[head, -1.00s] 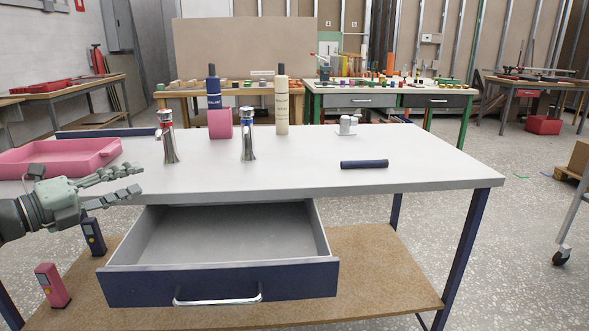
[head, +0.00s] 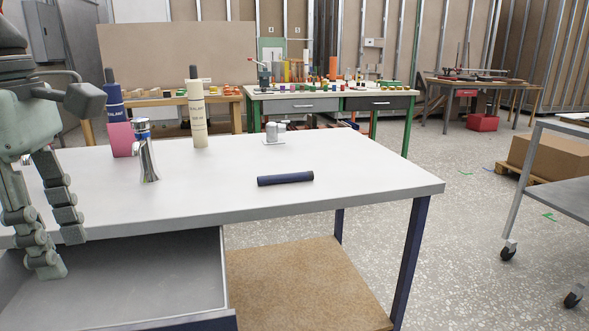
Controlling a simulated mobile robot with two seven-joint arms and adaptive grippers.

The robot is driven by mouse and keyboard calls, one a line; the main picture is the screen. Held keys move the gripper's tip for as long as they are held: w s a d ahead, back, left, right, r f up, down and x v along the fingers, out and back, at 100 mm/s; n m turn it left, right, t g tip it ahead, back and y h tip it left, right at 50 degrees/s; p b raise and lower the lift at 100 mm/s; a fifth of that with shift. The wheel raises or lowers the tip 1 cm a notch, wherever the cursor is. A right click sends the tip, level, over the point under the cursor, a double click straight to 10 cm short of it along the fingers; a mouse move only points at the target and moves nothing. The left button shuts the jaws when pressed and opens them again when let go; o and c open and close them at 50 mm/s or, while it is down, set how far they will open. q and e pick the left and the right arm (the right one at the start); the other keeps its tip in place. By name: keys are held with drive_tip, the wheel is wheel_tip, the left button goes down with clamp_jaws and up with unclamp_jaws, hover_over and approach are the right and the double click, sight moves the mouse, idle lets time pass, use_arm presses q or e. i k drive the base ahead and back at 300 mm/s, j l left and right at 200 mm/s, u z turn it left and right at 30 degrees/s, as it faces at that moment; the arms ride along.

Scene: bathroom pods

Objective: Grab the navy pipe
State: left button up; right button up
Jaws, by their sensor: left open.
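The navy pipe (head: 285,179) is a short dark cylinder. It lies on its side on the white tabletop (head: 225,195), right of the middle and near the front edge. My left gripper (head: 62,255) hangs at the far left of the head view with its fingers pointing down, over the open drawer. It is open and holds nothing, well to the left of the pipe. My right gripper is not in view.
A chrome tap (head: 147,155), a cream sealant bottle (head: 196,112) and a navy bottle in a pink holder (head: 122,138) stand left of the pipe. A small white fixture (head: 274,133) is behind it. The open drawer (head: 150,285) juts out below. Tabletop around the pipe is clear.

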sight(308, 175)
drive_tip(key=i+l, duration=1.2)
drive_tip(key=i, duration=0.05)
